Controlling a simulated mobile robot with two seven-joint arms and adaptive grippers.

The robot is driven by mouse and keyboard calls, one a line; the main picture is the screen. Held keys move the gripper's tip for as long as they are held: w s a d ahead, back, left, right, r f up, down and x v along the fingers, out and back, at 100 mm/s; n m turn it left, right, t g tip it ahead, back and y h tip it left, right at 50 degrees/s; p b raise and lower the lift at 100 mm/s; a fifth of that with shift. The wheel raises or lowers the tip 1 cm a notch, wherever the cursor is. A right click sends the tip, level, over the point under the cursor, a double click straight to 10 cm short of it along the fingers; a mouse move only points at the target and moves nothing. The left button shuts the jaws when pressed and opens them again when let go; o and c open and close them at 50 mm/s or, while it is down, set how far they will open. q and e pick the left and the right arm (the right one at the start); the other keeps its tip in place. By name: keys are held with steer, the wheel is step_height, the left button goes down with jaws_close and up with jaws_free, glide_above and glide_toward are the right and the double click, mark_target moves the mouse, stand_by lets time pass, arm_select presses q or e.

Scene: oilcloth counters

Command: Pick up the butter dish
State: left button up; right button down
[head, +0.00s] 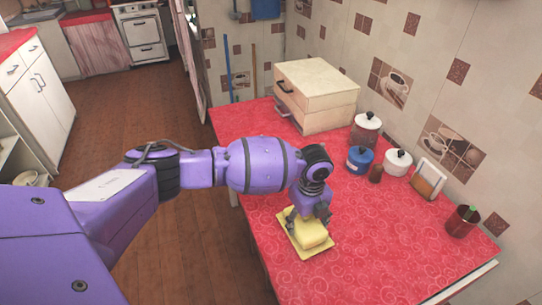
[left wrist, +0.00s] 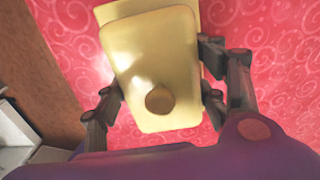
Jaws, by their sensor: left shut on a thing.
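The butter dish (head: 309,236) is yellow, with a base plate and a block-shaped lid, near the left edge of the red counter. In the left wrist view, its lid (left wrist: 153,62) with a round knob (left wrist: 160,99) fills the middle, and part of the base shows behind it. My left gripper (head: 311,214) is above the dish and shut on it. In the left wrist view, the fingers (left wrist: 158,95) press on both sides of the lid. I cannot tell whether the dish is lifted off the counter. My right gripper is not in view.
A bread box (head: 316,94) stands at the back of the red counter (head: 365,255). The counter's front is clear.

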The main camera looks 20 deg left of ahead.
arm_select(q)
steer(key=shift+w+r, duration=0.1)
steer(key=shift+r, duration=0.05)
steer(key=c, duration=0.3)
steer(key=shift+r, duration=0.15)
steer(key=shift+c, duration=0.2)
